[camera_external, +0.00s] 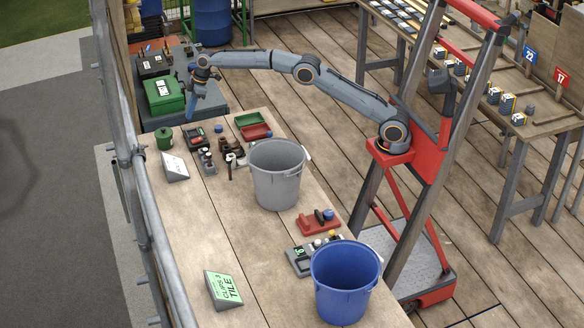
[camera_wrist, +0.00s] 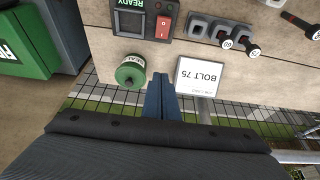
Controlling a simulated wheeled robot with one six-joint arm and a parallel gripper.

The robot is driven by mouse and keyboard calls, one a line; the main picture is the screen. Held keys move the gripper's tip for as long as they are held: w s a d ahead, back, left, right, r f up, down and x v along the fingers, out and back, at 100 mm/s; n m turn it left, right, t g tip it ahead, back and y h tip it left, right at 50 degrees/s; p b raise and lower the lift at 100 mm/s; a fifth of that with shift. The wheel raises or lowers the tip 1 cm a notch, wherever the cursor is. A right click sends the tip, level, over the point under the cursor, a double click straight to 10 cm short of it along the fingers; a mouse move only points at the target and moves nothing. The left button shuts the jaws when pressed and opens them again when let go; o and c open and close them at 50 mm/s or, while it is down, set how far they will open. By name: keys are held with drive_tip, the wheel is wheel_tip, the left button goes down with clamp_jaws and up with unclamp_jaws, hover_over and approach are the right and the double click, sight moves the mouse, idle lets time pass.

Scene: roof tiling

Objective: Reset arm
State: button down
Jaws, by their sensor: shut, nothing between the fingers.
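My arm stretches left from its red stand across the workbench (camera_external: 190,235). My gripper (camera_external: 190,115) hangs at the arm's end, above the far left end of the bench, close to the green box (camera_external: 164,95). In the wrist view my gripper (camera_wrist: 161,98) shows as two blue fingers lying together, with nothing between them. A white card reading BOLT 75 (camera_wrist: 198,76) appears just right of the fingertips, and a green canister (camera_wrist: 131,72) just left. In the external view the card (camera_external: 175,167) and canister (camera_external: 165,139) stand on the bench below the gripper.
A grey bucket (camera_external: 277,178) and a blue bucket (camera_external: 345,290) stand along the bench's right side. A device with a red switch (camera_wrist: 163,27) and small tools sit near the canister. A CLIPS 3 TILE sign (camera_external: 222,289) stands at the front. Metal railing (camera_external: 140,200) runs along the left.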

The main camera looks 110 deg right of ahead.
drive_tip(key=shift+r, duration=0.8)
drive_tip(key=s+a+r+m+h+p, duration=0.15)
drive_tip(key=s+a, duration=0.25)
drive_tip(key=a, duration=0.4)
drive_tip(key=s+a+r+p, duration=0.25)
drive_tip(key=s+a, duration=0.25)
drive_tip(key=a, duration=0.3)
drive_tip(key=s+a+f+p, duration=0.35)
drive_tip(key=s+a, duration=1.05)
drive_tip(key=s, duration=0.5)
drive_tip(key=s+a+f+n+g+y+b, duration=0.1)
drive_tip(key=s+a+f+g+b, duration=0.3)
drive_tip(key=s+a+f, duration=1)
wheel_tip(320, 180, down, 2)
drive_tip(key=s+b, duration=0.2)
drive_tip(key=b, duration=0.1)
drive_tip(key=c, duration=2.5)
unclamp_jaws()
drive_tip(key=shift+n+y, duration=0.25)
